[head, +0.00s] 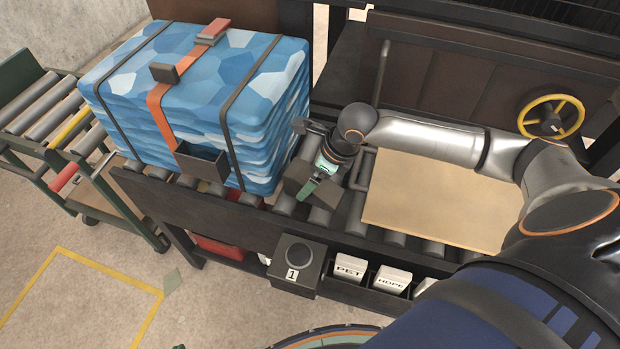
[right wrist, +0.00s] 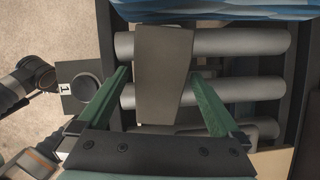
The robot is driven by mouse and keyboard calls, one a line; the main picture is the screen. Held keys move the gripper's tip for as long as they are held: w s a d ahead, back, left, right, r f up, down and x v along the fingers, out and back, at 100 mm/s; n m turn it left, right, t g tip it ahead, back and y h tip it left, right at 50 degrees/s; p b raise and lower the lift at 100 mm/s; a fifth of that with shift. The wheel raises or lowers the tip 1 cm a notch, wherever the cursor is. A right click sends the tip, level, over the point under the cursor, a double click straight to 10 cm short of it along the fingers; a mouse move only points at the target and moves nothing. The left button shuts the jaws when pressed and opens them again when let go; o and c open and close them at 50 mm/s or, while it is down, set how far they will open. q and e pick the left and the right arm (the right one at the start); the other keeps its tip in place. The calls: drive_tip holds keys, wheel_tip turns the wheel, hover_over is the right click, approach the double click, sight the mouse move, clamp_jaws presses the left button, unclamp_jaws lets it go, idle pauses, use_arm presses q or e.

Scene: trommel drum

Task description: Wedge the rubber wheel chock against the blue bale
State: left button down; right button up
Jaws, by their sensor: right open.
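The blue bale (head: 205,90), patterned in blue and white and strapped, sits on the roller conveyor at the left of the head view. Its lower edge shows at the top of the right wrist view (right wrist: 215,10). The dark grey wheel chock (right wrist: 163,75) lies on the rollers beside the bale's right end; it is partly hidden by my gripper in the head view (head: 326,195). My right gripper (right wrist: 160,72) is open, with its green fingers on either side of the chock and gaps visible. Whether the chock touches the bale I cannot tell.
A tan board (head: 440,200) lies on the conveyor to the right. A yellow handwheel (head: 551,117) is on the dark machine behind. A box marked 1 (head: 295,265) and labelled bins (head: 391,280) are at the conveyor's front. A roller cart (head: 50,125) stands at the left.

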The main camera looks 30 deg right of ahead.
sight(330, 192)
use_arm(q)
drive_tip(key=shift+s+a+r+p, duration=0.15)
drive_tip(key=shift+a+r+p, duration=0.25)
drive_tip(key=shift+a+p, duration=0.2)
use_arm(e)
drive_tip(key=v, duration=1)
drive_tip(key=shift+s+r, duration=0.15)
drive_tip(key=shift+r, duration=0.15)
use_arm(q)
drive_tip(key=shift+s, duration=0.15)
use_arm(e)
drive_tip(key=shift+s+d, duration=0.1)
